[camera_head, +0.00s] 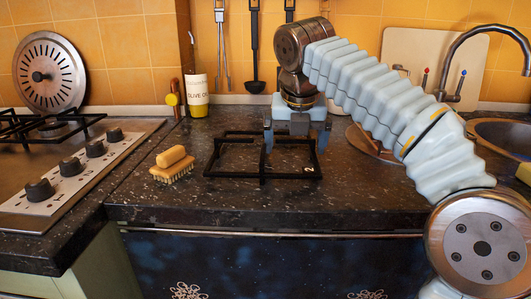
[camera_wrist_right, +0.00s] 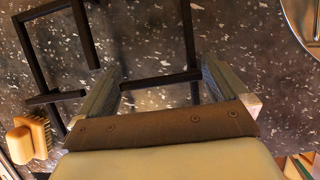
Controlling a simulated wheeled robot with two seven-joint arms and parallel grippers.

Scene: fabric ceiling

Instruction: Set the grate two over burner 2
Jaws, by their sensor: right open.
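Grate two (camera_head: 236,175) is a black square frame with a white "2" at its front right corner, lying on the dark speckled counter. My right gripper (camera_head: 297,138) is open and points down over its back right part. In the right wrist view, dark grate bars (camera_wrist_right: 160,79) show beyond the open fingers (camera_wrist_right: 160,85), and nothing is held. I cannot tell whether the fingers touch the grate. The hob (camera_head: 75,180) stands at the left with another black grate (camera_head: 45,125) on it; which burner is 2 cannot be read. My left gripper is not in view.
A wooden brush (camera_head: 172,166) lies left of grate two, between it and the hob. An olive oil bottle (camera_head: 197,97) stands at the back. A round metal lid (camera_head: 48,72) leans on the wall behind the hob. A sink (camera_head: 505,135) is at the right.

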